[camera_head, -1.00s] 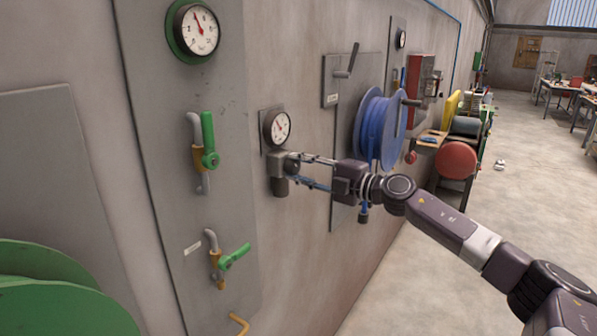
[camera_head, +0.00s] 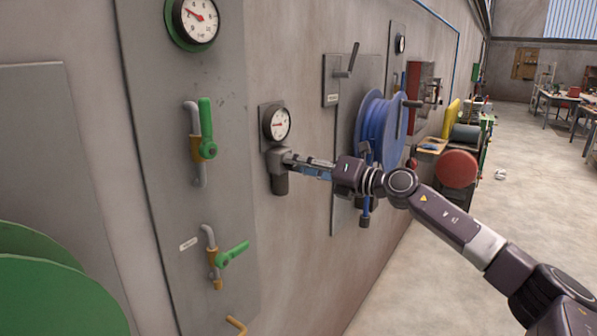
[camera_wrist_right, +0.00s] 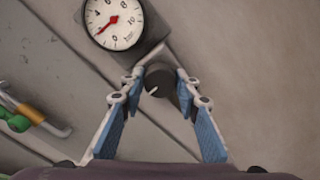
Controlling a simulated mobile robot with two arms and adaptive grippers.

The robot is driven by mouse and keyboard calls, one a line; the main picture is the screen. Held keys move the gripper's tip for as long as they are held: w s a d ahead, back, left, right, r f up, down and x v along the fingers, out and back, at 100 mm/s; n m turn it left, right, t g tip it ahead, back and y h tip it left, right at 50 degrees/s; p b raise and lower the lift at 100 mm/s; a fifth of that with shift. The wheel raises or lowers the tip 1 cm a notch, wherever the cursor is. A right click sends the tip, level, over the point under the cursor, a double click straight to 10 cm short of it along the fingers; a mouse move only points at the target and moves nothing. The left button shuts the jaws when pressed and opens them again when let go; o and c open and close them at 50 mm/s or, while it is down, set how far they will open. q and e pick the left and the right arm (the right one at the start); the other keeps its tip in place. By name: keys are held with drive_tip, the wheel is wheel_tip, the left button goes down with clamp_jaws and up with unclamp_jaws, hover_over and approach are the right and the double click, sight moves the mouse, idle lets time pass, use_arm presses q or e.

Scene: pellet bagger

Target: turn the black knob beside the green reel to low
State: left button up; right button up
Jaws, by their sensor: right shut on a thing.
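The black knob (camera_wrist_right: 157,81) sits on a small wall regulator (camera_head: 279,172) under a round gauge (camera_head: 277,123). A pale mark on the knob points down and left in the right wrist view. My right gripper (camera_head: 290,161) is shut on the knob, with one finger on each side of it in the right wrist view (camera_wrist_right: 160,75). In the head view the fingers hide most of the knob. The gauge's red needle points to the lower left in the wrist view (camera_wrist_right: 115,20). The green reel (camera_head: 45,300) is cut off at the lower left. My left gripper is not in view.
A grey panel left of the regulator carries a larger gauge (camera_head: 195,20) and two green-handled valves (camera_head: 207,149) (camera_head: 232,254). A blue reel (camera_head: 381,130) stands out from the wall behind my right arm. The floor at the right is open.

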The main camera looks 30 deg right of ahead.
drive_tip(key=n+b, duration=0.1)
drive_tip(key=n, duration=0.2)
drive_tip(key=n+b, duration=0.1)
drive_tip(key=shift+a+f+n+b, duration=0.1)
drive_tip(key=shift+f+n+b, duration=0.2)
drive_tip(key=shift+b, duration=0.05)
drive_tip(key=shift+r+n+b, duration=0.1)
drive_tip(key=shift+n+b, duration=1.1)
drive_tip(key=shift+n, duration=0.8)
drive_tip(key=o, duration=1.2)
drive_tip(key=shift+c, duration=0.2)
drive_tip(key=shift+r, duration=0.1)
